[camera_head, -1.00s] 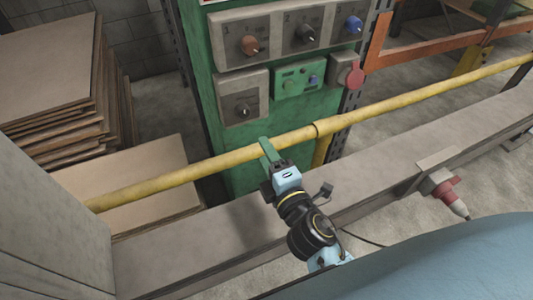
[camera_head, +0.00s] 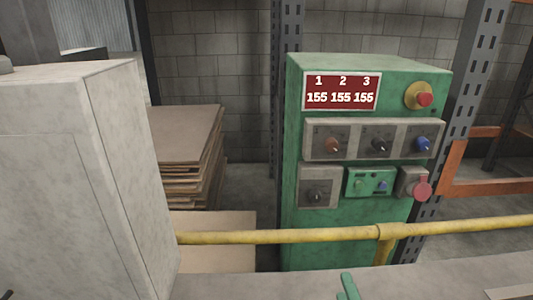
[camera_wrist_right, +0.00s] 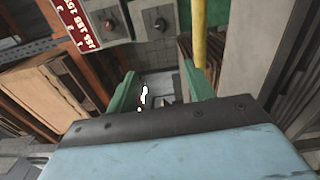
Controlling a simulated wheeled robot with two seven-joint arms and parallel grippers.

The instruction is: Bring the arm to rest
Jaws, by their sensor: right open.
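My right gripper (camera_head: 347,288) shows only as green fingertips at the bottom edge of the head view, in front of the grey beam. In the right wrist view its two green fingers (camera_wrist_right: 161,90) stand apart with nothing held between them. The rest of the right arm is out of the head view. My left gripper is not in view. The green control cabinet (camera_head: 348,228) stands behind the yellow rail (camera_head: 285,236). Its red display (camera_head: 341,92) reads 155 under each of 1, 2 and 3.
A grey block (camera_head: 65,180) fills the left side, with stacked brown boards (camera_head: 185,145) behind it. The cabinet carries knobs (camera_head: 380,145), a red button (camera_head: 425,99) and a red round part (camera_head: 422,188). An orange rack (camera_head: 490,186) is at right.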

